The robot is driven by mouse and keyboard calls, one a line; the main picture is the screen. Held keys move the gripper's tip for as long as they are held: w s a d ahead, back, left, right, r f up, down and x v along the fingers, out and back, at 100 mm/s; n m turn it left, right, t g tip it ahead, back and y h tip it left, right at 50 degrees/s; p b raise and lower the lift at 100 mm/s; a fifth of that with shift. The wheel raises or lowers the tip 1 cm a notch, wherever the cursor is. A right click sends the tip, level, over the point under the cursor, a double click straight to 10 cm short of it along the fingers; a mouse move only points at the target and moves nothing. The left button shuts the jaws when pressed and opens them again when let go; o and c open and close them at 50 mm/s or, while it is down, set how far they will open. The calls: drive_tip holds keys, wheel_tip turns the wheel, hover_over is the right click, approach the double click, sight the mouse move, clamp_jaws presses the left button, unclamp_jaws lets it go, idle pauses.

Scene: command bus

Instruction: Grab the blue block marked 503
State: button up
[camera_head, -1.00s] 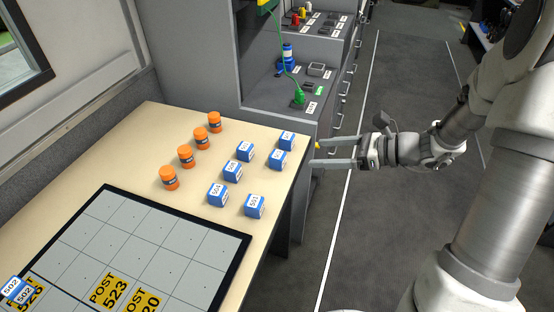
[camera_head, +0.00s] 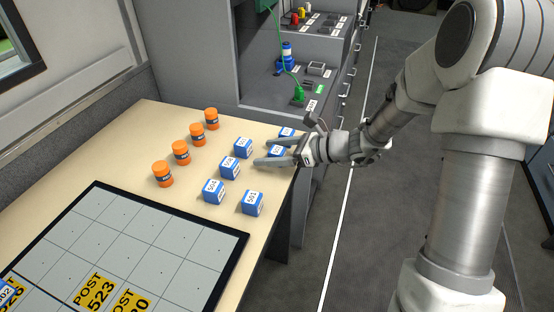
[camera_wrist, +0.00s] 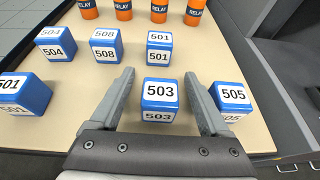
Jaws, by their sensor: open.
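The blue block marked 503 (camera_wrist: 160,93) has white labels on its top and front. In the wrist view it stands between the two fingers of my gripper (camera_wrist: 158,76), with a gap on each side. In the head view my gripper (camera_head: 262,152) is open over the right edge of the table, its fingers pointing left. The gripper holds nothing.
Block 505 (camera_wrist: 233,97) stands close outside my right finger in the wrist view. Blocks 501 (camera_wrist: 158,46), 508 (camera_wrist: 105,45) and 504 (camera_wrist: 55,44) stand beyond. Orange relay jars (camera_head: 181,152) line the table's far side. A gridded tray (camera_head: 152,212) lies at front left.

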drive_tip(key=shift+w+a+f, duration=0.25)
drive_tip(key=shift+a, duration=0.35)
clamp_jaws()
drive_tip(key=shift+r, duration=0.15)
